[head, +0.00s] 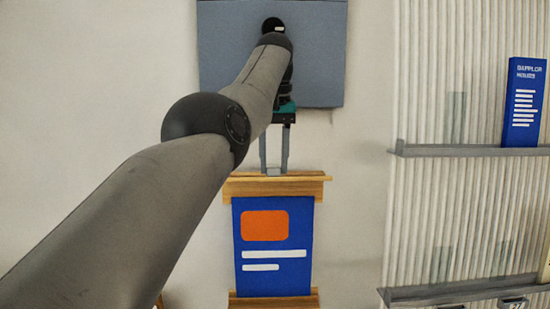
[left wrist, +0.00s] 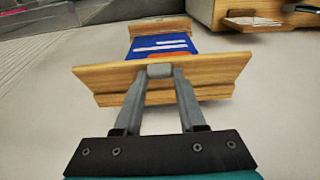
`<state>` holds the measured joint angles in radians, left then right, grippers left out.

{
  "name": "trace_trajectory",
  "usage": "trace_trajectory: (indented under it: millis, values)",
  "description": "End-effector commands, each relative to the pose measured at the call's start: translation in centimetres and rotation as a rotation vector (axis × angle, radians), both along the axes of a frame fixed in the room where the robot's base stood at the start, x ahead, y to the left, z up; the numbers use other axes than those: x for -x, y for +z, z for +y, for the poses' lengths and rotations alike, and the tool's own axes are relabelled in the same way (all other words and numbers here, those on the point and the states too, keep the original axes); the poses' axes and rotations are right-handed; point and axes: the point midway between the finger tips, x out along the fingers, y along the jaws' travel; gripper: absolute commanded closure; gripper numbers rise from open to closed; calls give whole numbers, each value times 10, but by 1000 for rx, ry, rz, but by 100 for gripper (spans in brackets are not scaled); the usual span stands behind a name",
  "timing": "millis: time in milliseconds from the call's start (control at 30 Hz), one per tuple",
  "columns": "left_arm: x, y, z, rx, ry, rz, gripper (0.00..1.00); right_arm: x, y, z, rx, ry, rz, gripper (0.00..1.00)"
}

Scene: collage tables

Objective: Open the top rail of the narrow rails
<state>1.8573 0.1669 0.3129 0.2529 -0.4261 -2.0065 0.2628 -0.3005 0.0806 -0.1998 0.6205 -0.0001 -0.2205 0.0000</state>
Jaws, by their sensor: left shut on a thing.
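The narrow rails are two wooden bars on the pale wall with a blue poster between them. The top rail (head: 240,187) is at the middle of the head view, and it also shows in the left wrist view (left wrist: 215,72). The bottom rail (head: 250,301) is at the lower edge of the head view. The blue poster (head: 273,270) has an orange block and white lines. My left gripper (head: 273,170) is shut on a small grey tab (left wrist: 160,71) at the middle of the top rail. My right gripper is not in view.
A blue-grey panel (head: 225,60) hangs above, behind my left arm. At the right, a ribbed wall carries a grey upper ledge (head: 470,151) with a blue sign (head: 524,105) and a lower ledge (head: 450,292). The wall beside the poster is bare.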

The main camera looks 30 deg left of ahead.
Motion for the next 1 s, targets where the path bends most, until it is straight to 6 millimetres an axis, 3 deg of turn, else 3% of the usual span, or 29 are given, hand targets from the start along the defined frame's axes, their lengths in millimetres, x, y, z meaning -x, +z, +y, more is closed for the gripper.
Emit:
trace_trajectory:
  millis: [300, 333, 567, 1000]
  values:
    - [0, -3, -1, 3, -1, 7, 100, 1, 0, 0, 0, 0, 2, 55]
    - [1, -3, -1, 3, -1, 7, 57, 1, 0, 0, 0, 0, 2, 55]
    - [0, -2, 0, 2, 0, 5, 31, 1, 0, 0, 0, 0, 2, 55]
    - [0, 8, 1, 1, 0, 3, 30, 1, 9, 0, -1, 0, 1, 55]
